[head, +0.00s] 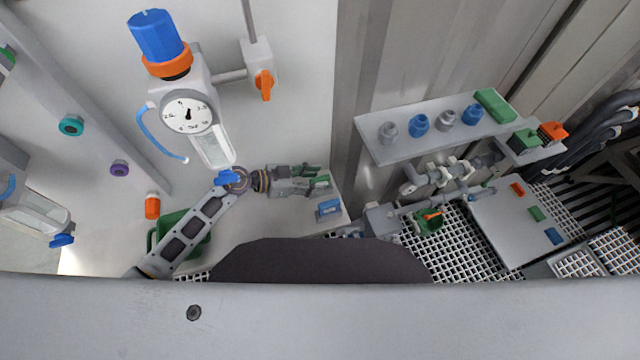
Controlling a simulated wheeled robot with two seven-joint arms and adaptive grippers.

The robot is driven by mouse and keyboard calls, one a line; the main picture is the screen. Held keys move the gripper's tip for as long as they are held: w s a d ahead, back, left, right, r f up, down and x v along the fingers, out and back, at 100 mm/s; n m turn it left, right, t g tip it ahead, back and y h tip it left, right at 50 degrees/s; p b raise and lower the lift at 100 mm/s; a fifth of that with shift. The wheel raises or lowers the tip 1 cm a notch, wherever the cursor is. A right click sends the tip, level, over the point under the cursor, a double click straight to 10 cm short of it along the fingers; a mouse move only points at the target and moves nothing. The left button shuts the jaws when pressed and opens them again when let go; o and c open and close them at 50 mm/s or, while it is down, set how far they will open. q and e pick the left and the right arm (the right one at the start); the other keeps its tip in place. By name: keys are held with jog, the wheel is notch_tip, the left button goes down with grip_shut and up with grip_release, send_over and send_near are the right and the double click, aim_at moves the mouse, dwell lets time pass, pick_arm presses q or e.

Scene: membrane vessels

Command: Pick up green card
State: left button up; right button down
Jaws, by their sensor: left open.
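My left gripper (325,178) is open and points right, above a pale ledge near the middle, well to the left of that plate. Green patches show at its fingers; I cannot tell whether they are finger pads or a card behind them. A blue block (328,209) sits on the ledge just below the gripper. My right gripper is not in view.
A grey shelf (400,150) with several round fittings and a green block (495,105) stands above pipes and a green valve (429,221). A gauge unit (187,112) with a blue knob hangs above my left arm. A green container (180,235) is partly behind that arm.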

pick_arm(q)
jog(key=shift+x, duration=1.15)
grip_shut()
